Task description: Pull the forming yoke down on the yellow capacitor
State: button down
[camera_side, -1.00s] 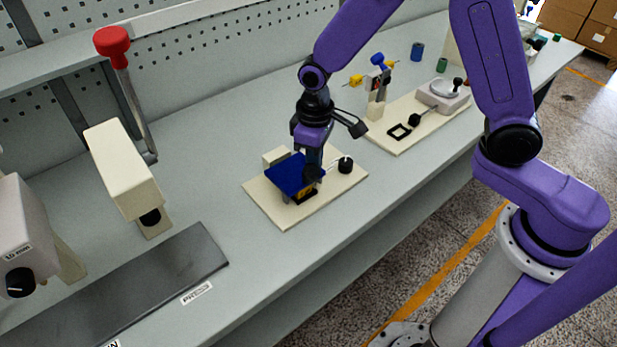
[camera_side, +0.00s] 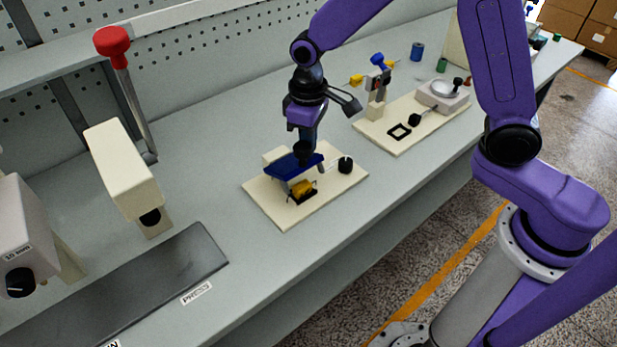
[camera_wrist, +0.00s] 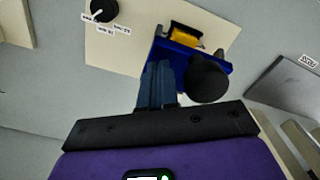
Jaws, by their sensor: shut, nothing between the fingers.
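The yellow capacitor (camera_side: 302,188) sits in a dark holder on a cream base plate (camera_side: 268,206). It also shows in the wrist view (camera_wrist: 185,35). The blue forming yoke (camera_side: 287,168) is raised above and behind the capacitor, leaving it uncovered in the side view. In the wrist view the yoke (camera_wrist: 218,68) carries a round black knob (camera_wrist: 207,79). My gripper (camera_side: 306,150) is at the yoke's upper side, pointing down. In the wrist view its fingers (camera_wrist: 161,68) are shut and empty, just left of the knob; contact with the yoke cannot be told.
A black dial (camera_side: 345,165) is on the right of the base plate. Another cream fixture board (camera_side: 397,145) stands further right. A cream press with a red-knobbed lever (camera_side: 111,41) and a dark plate (camera_side: 180,268) are at left. Bench between them is clear.

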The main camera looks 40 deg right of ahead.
jog(key=shift+w+r, duration=0.9)
jog(key=shift+w, duration=0.25)
jog(key=shift+w+r, duration=0.25)
jog(key=shift+w, duration=0.4)
jog(key=shift+w+r, duration=0.2)
jog(key=shift+w, duration=0.45)
jog(key=w+r, duration=0.3)
jog(key=r, duration=0.4)
jog(key=shift+r, duration=0.1)
jog(key=s+d+n, duration=0.2)
jog(key=s+d, duration=0.2)
jog(key=s, duration=0.7)
jog(key=s+d+f+n, duration=0.1)
jog(key=s+d, duration=0.3)
jog(key=s, duration=0.8)
jog(key=s+d+f+n, duration=0.1)
jog(key=s+d+n, duration=0.2)
jog(key=s, duration=0.8)
jog(key=shift+s+d+n, duration=0.25)
jog(key=shift+d+n, duration=0.05)
jog(key=shift+d, duration=0.15)
